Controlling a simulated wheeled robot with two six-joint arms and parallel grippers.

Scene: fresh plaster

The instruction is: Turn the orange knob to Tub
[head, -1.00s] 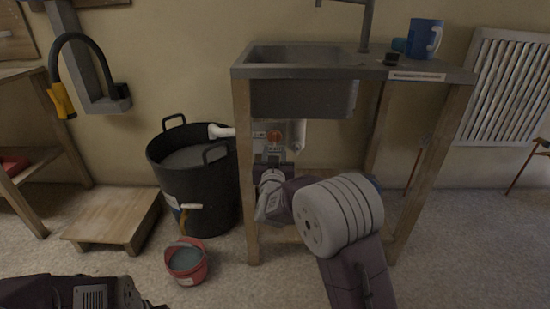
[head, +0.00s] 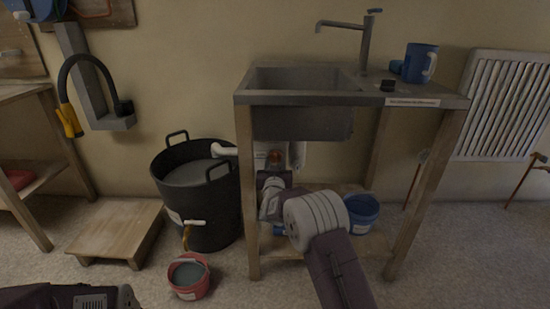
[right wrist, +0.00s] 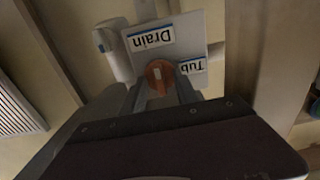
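The orange knob (right wrist: 161,75) sits on a pale plate (right wrist: 205,30) with two labels. The Drain label (right wrist: 151,38) and the Tub label (right wrist: 192,66) appear upside down in the right wrist view. The knob carries a small white mark; its exact pointing is hard to tell. In the head view the knob (head: 276,156) shows small under the sink. My right gripper (right wrist: 160,88) is open, its fingers on either side of the knob; contact cannot be made out. My left gripper is out of view; only part of my left arm shows at bottom left.
The sink bench (head: 243,190) has wooden legs close to my right arm. A black tub (head: 205,220) stands left of it, with a red bucket (head: 188,278) in front. A blue bucket (head: 361,216) sits on the lower shelf. A wooden step (head: 110,228) is at left.

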